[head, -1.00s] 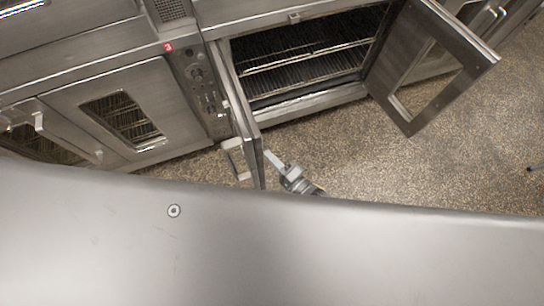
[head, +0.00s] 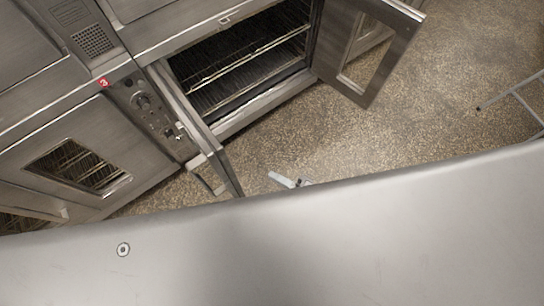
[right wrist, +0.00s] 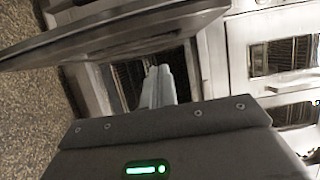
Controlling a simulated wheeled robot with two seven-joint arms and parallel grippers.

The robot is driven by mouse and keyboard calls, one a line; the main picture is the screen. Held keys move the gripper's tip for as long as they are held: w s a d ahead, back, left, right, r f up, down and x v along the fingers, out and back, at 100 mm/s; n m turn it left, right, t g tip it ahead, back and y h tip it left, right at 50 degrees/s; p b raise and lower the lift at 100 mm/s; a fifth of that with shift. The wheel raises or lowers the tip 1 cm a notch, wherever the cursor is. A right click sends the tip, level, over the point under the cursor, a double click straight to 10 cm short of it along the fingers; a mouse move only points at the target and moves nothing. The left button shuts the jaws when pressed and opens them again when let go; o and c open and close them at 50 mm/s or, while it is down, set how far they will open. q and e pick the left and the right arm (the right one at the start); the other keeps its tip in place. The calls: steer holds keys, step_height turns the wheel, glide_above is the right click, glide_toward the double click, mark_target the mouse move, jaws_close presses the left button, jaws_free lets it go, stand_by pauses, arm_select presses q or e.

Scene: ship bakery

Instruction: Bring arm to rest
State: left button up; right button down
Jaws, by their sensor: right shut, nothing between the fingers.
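My right gripper (head: 284,180) shows only at its fingertips in the head view, above the edge of a grey surface that hides the rest of it. Its fingers are together and hold nothing. In the right wrist view the gripper (right wrist: 158,82) points towards the oven front, with an open door close by. In the head view it is over the floor, to the right of the oven's left door (head: 205,135) and apart from it. My left gripper is not in view.
The oven (head: 245,62) stands with both doors open and wire racks inside. Its right door (head: 368,50) sticks out over the floor. A closed oven (head: 85,165) is at left. Speckled floor (head: 420,120) is clear at right, up to a metal frame (head: 520,100) at the edge.

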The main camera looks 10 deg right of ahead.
stand_by(0.3)
steer(key=s+d+f+n+g+h, duration=0.2)
steer(key=s+d+f+n+h, duration=0.25)
steer(key=f, duration=0.75)
steer(key=s+d+f+n+g+h, duration=0.25)
steer(key=d+f+n+h, duration=0.2)
steer(key=d+f, duration=0.6)
steer(key=s+d+f+g+h, duration=0.2)
steer(key=s+d+f+g, duration=0.1)
steer(key=s+f, duration=0.4)
steer(key=s+d+f+n+g+h, duration=0.1)
steer(key=s+d+f+g+h, duration=0.1)
steer(key=s+f, duration=0.5)
steer(key=s+d+g, duration=0.1)
steer(key=s, duration=0.1)
steer(key=shift+s+n+h, duration=0.3)
steer(key=shift+s, duration=0.1)
